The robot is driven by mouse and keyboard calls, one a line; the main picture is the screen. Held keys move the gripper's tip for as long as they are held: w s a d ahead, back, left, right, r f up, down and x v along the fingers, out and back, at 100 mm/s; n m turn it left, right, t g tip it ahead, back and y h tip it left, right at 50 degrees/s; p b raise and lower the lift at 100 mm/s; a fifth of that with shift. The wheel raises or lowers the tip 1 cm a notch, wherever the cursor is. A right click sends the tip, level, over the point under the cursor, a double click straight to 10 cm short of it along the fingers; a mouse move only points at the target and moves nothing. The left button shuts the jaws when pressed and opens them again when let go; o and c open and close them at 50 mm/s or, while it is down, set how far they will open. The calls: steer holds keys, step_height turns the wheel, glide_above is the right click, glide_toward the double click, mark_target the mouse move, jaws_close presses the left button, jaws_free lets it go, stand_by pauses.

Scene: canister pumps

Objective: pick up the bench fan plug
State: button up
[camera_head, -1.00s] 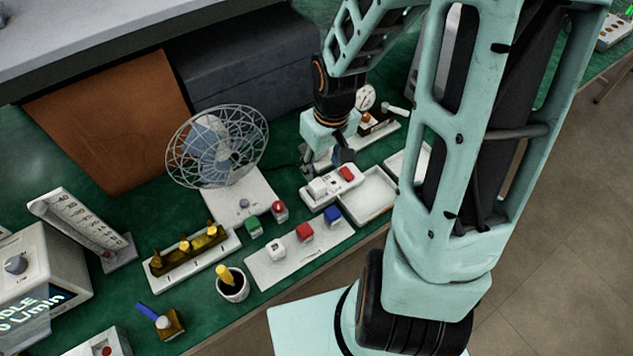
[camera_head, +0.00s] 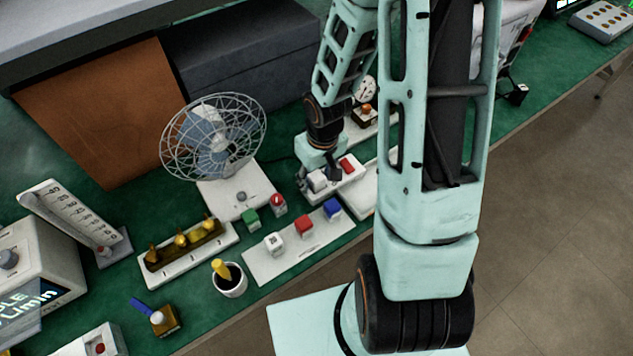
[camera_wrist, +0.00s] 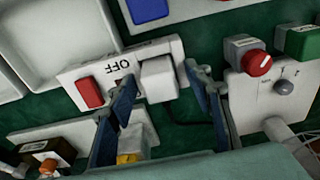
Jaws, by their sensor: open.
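The white plug, which I take to be the bench fan plug (camera_wrist: 158,80), is a pale block seated at the end of a white power strip (camera_wrist: 65,75) marked OFF, with a red switch (camera_wrist: 90,92). It also shows in the head view (camera_head: 317,181). A dark cord leaves its near side in the wrist view and runs right toward the fan base (camera_wrist: 275,95). My gripper (camera_wrist: 162,77) is open, with one blue-padded finger on each side of the plug. I cannot tell whether either finger touches it. My gripper in the head view (camera_head: 320,177) is just over the strip.
The caged bench fan (camera_head: 214,138) stands left of the strip. A white block with a yellow part (camera_wrist: 133,143) is partly hidden behind the left finger. A board with white, red and blue cubes (camera_head: 290,248) lies in front. An empty white tray (camera_wrist: 60,35) adjoins the strip.

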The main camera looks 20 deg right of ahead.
steer(key=c, duration=1.2)
steer(key=shift+c, duration=0.2)
steer(key=shift+r, duration=0.2)
